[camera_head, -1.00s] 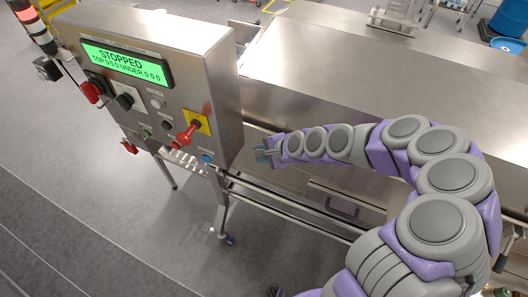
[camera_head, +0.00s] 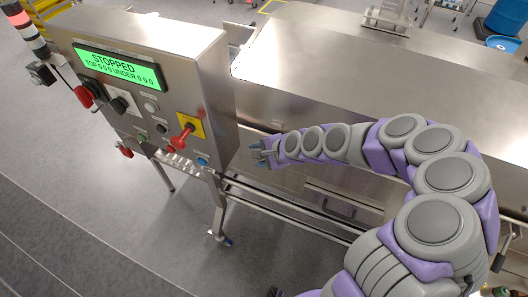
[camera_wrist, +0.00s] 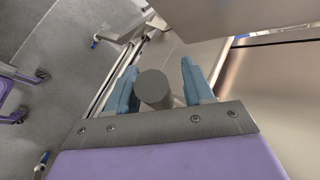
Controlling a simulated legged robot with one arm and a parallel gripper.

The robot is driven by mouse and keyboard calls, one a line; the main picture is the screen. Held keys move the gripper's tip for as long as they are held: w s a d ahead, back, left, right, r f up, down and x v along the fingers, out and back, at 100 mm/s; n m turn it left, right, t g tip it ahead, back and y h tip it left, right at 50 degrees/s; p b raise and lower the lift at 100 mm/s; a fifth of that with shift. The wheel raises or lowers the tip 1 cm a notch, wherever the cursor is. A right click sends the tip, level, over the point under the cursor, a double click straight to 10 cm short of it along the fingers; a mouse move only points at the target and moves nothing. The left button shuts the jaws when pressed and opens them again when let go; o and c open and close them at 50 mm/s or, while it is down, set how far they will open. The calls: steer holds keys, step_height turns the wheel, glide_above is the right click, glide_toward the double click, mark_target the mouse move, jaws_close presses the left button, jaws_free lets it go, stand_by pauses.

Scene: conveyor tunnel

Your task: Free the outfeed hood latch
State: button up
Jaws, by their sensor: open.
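My gripper (camera_head: 258,153) is at the near side of the tunnel, just right of the control cabinet's lower right edge. In the wrist view its two blue fingers (camera_wrist: 159,66) stand apart. A dark grey round post (camera_wrist: 153,88) shows between them; I cannot tell whether it is part of my gripper or a separate thing. The wide steel hood (camera_head: 375,75) covers the tunnel to the right of the cabinet. I cannot make out the outfeed hood latch in either view.
The control cabinet (camera_head: 150,45) stands close left of my gripper. Its green display (camera_head: 118,68) reads STOPPED. A red handle on a yellow plate (camera_head: 182,137) and red buttons stick out from its face. Frame rails (camera_head: 290,207) run below my arm. Open grey floor (camera_head: 110,235) lies at front left.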

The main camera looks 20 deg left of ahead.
steer(key=shift+d+r, duration=0.35)
steer(key=shift+r, duration=0.05)
steer(key=b+v, duration=0.2)
steer(key=v, duration=1.4)
steer(key=shift+d, duration=0.15)
steer(key=shift+w, duration=0.1)
